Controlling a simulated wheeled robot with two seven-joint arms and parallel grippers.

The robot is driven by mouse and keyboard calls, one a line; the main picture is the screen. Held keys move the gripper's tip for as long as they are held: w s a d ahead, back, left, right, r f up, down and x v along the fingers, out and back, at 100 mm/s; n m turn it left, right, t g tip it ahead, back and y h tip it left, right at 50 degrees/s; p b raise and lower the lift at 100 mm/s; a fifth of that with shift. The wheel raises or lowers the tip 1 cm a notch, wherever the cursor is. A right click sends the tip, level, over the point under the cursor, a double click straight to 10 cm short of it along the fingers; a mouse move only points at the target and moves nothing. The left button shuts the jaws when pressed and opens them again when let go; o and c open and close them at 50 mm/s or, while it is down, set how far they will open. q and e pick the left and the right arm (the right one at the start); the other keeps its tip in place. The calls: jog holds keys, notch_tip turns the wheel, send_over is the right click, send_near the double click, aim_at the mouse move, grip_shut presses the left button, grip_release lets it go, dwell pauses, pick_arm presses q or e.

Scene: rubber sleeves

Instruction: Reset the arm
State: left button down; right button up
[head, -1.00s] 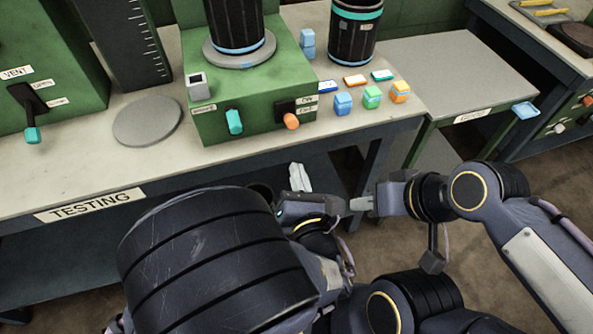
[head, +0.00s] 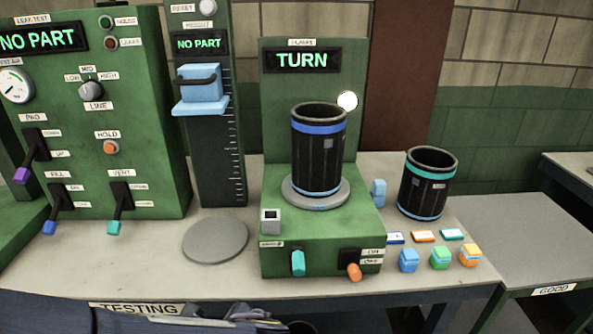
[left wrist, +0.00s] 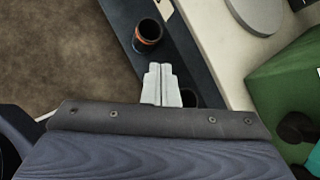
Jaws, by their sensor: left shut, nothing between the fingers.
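My left gripper (left wrist: 162,85) shows in the left wrist view with its two pale fingers together and nothing between them. It is over the table's front edge, with the floor to the left. In the head view, part of my own arm shows low at the bottom edge, in front of the testing table. My right gripper is out of view. A black sleeve with a blue band (head: 318,155) stands upright on the round plate of the green station, whose display reads TURN. A black sleeve with a teal band (head: 426,185) stands on the table to its right.
Small blue, green and orange blocks (head: 440,257) sit at the table's right front. A grey disc (head: 215,240) lies left of the station. The leak test panel (head: 100,110) has several levers. In the left wrist view, an orange-rimmed dark sleeve (left wrist: 148,33) is below the tabletop.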

pick_arm(q)
jog(key=s+a+n+g+h, duration=0.5)
jog(key=s+a+n, duration=0.25)
jog(key=n, duration=0.45)
jog(key=s+d+r+n+t+h, duration=0.1)
jog(key=s+r+n+t+h, duration=0.3)
jog(key=n, duration=0.8)
jog(key=shift+r+n+h, duration=0.4)
jog(key=shift+h, duration=0.1)
